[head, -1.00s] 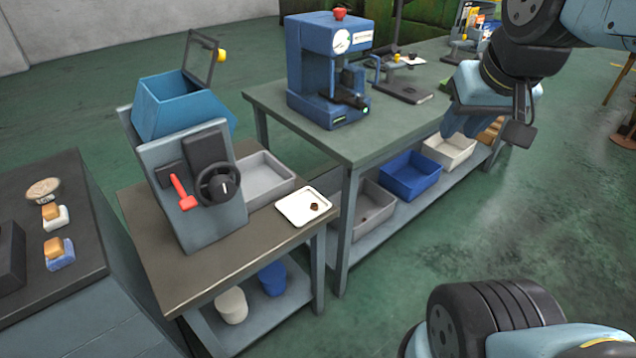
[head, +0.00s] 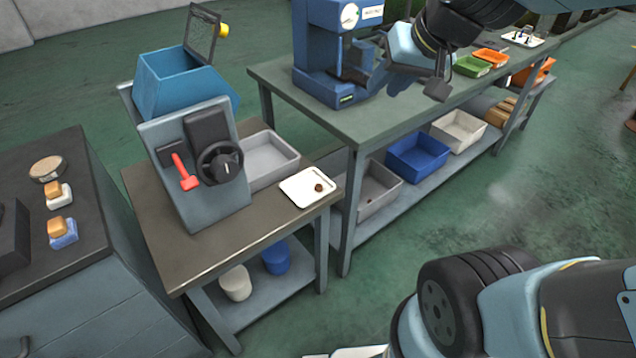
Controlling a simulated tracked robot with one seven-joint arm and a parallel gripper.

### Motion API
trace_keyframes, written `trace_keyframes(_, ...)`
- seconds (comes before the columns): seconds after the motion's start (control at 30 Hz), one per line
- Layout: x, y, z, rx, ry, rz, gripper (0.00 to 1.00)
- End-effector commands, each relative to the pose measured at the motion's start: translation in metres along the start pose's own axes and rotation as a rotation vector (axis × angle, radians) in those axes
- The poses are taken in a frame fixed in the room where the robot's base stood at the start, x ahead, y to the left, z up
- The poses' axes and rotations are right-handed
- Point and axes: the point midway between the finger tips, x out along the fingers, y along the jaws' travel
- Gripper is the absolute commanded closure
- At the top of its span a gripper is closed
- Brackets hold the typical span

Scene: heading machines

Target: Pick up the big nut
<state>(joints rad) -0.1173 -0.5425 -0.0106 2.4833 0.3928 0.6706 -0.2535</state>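A small dark brown nut (head: 318,188) lies on a white tray (head: 296,192) at the right front part of the brown-topped table in the head view. It is the only nut I can make out, and it is too small to judge its size. My gripper (head: 400,82) is at the upper right, in front of the blue press and over the green-topped bench as seen here. It is well apart from the tray and nut. Its fingers are seen from the side, so their opening cannot be told.
A blue hopper machine with a black handwheel (head: 220,163) and red lever stands left of the tray. A grey bin (head: 268,165) is behind the tray. The blue press (head: 325,70) stands on the bench (head: 300,105). Bins fill the bench's lower shelf. Green floor is open at right.

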Motion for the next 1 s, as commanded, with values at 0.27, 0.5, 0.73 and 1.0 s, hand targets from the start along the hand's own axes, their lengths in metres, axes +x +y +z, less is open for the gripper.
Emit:
trace_keyframes(0.27,0.081,-0.042,-0.046,0.057,0.063,-0.142,0.69)
trace_keyframes(0.5,0.156,-0.056,-0.062,0.140,0.093,-0.112,0.69)
trace_keyframes(0.73,0.232,-0.050,-0.045,0.210,0.060,0.034,0.69)
trace_keyframes(1.0,0.298,-0.032,0.007,0.244,-0.050,0.271,0.69)
